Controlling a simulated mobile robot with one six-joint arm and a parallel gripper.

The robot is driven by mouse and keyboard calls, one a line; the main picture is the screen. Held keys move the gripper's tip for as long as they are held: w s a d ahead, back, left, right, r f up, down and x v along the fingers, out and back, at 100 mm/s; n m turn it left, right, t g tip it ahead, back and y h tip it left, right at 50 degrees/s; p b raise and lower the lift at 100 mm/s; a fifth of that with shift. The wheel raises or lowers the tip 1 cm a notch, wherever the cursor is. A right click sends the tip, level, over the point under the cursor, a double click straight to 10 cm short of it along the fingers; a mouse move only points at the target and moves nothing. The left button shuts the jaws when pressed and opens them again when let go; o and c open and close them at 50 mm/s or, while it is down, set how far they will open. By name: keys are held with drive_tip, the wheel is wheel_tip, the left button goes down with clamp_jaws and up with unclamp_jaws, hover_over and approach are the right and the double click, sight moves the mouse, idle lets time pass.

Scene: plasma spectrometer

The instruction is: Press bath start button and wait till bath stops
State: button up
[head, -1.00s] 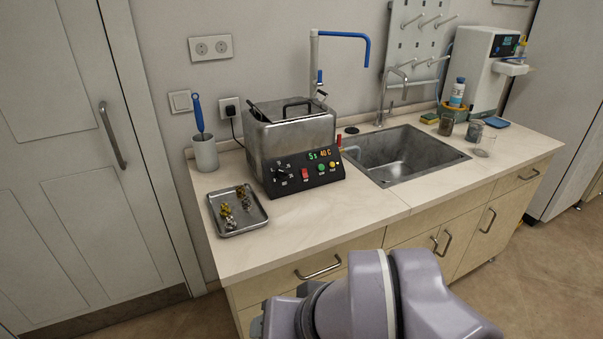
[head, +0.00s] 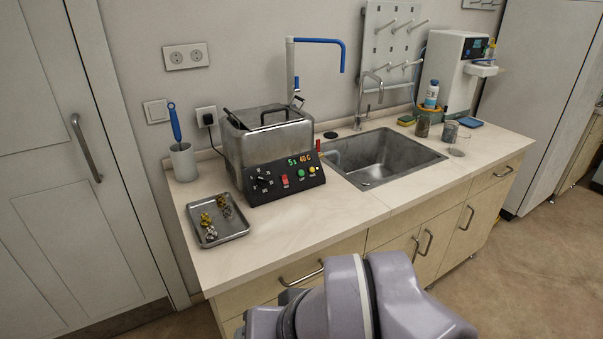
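The bath (head: 268,150) is a metal box with a black handle on its lid, standing on the counter left of the sink. Its black front panel (head: 272,187) carries a dial, a red switch (head: 285,181), a green button (head: 301,173) and a yellow button (head: 312,170). The lit display (head: 299,160) appears to read "5s 40C". Which button is the start button I cannot read for certain. My arm shows at the bottom, in front of the counter and apart from the bath. My gripper is not visible.
A metal tray (head: 240,229) with small gold and silver parts lies left of the bath. A cup with a blue-handled brush (head: 183,162) stands behind it. The sink (head: 380,160) is at right. Counter in front of the bath is clear.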

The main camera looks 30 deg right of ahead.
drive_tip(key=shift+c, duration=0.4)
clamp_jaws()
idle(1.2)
